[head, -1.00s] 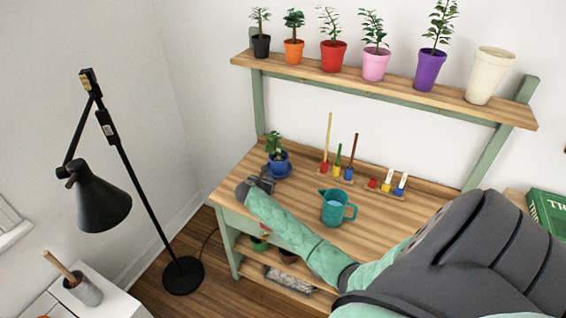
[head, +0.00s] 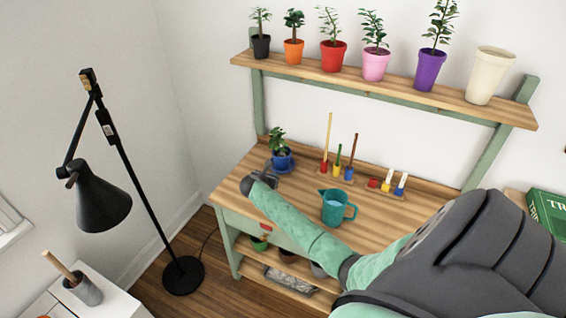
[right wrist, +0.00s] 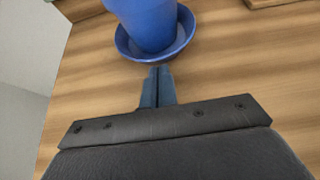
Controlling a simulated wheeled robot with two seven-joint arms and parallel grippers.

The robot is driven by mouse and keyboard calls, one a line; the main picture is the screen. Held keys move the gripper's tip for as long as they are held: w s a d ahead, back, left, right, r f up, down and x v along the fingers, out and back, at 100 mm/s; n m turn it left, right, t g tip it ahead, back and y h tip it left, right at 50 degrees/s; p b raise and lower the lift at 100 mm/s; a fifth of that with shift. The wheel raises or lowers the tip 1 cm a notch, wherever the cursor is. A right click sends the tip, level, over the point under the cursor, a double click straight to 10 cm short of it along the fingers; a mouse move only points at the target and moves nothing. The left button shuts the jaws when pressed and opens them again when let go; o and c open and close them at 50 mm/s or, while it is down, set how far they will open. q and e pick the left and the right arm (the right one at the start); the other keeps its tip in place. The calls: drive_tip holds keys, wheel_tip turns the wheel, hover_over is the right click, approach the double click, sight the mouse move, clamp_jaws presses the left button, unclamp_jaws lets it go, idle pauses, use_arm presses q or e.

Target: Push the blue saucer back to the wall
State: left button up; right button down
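The blue saucer (head: 284,169) stands on the wooden bench top, near its left back part, with a blue potted plant (head: 279,150) standing in it. My right gripper (head: 269,175) is just in front of the saucer. In the right wrist view its two fingers (right wrist: 158,76) are together, with nothing between them, and their tips are at the near rim of the saucer (right wrist: 124,45). I cannot tell for sure whether they touch it. Some bench top shows between the saucer and the back edge by the wall (head: 330,120). My left gripper is not in view.
A teal watering can (head: 333,208) stands on the bench top (head: 385,210) to the right of the saucer. A shelf of pots (head: 390,85) hangs above. A black lamp (head: 105,200) stands left.

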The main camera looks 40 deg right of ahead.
sight(279, 169)
drive_tip(key=shift+w+d, duration=0.35)
drive_tip(key=shift+d, duration=0.55)
drive_tip(key=shift+w+d, duration=0.35)
drive_tip(key=shift+d, duration=0.55)
drive_tip(key=shift+s+a+r+p, duration=0.1)
drive_tip(key=shift+s+a+p, duration=0.15)
drive_tip(key=shift+a+p, duration=0.3)
drive_tip(key=shift+s+a+p, duration=0.2)
drive_tip(key=shift+a+p, duration=0.1)
drive_tip(key=shift+a, duration=0.35)
drive_tip(key=shift+s+a+p, duration=0.25)
drive_tip(key=shift+a+p, duration=0.15)
drive_tip(key=shift+a, duration=0.2)
drive_tip(key=shift+s+a+p, duration=0.25)
drive_tip(key=shift+a+p, duration=0.15)
drive_tip(key=shift+a, duration=0.2)
wheel_tip(279, 169, up, 5)
drive_tip(key=p, duration=0.5)
drive_tip(key=shift+r, duration=1.45)
